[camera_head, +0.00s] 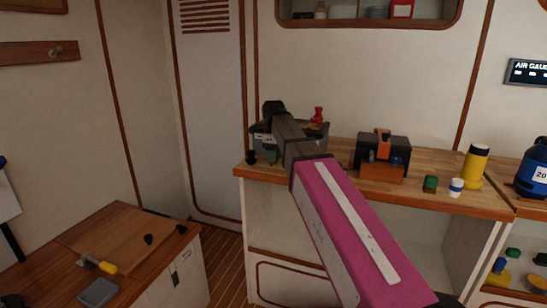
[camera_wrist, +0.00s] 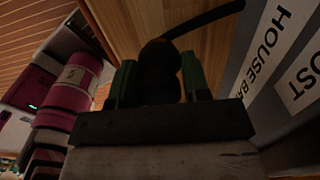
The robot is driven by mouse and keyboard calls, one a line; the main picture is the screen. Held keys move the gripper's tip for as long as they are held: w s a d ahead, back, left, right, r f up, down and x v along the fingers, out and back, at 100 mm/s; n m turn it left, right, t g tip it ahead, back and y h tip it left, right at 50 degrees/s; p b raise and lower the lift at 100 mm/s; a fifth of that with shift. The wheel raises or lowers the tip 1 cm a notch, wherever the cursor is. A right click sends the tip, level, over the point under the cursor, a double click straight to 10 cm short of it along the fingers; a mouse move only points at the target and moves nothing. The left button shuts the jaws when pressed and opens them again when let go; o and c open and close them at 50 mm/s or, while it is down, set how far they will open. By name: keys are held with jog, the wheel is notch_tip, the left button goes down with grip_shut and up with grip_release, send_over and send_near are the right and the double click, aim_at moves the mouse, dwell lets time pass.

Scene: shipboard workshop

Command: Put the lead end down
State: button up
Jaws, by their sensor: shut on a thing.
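The lead end (camera_wrist: 160,66) is a dark, rounded piece between the green fingers of my gripper (camera_wrist: 158,80) in the wrist view. My gripper is shut on it. A black cable (camera_wrist: 208,19) runs from it toward the upper right. Wooden bench top shows beyond the lead end; I cannot tell whether they touch.
A grey battery case (camera_wrist: 285,95) labelled "HOUSE BA…" stands close on the right in the wrist view. A red terminal cap (camera_head: 317,116) rises by my wrist. A black toolbox (camera_head: 384,150) stands farther right on the bench (camera_head: 330,163). Bare wood lies between them.

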jog(key=shift+f, duration=0.35)
jog(key=shift+f, duration=0.45)
jog(key=o, duration=1)
jog(key=shift+r, duration=0.1)
notch_tip(320, 180, up, 13)
jog(key=shift+f, duration=0.1)
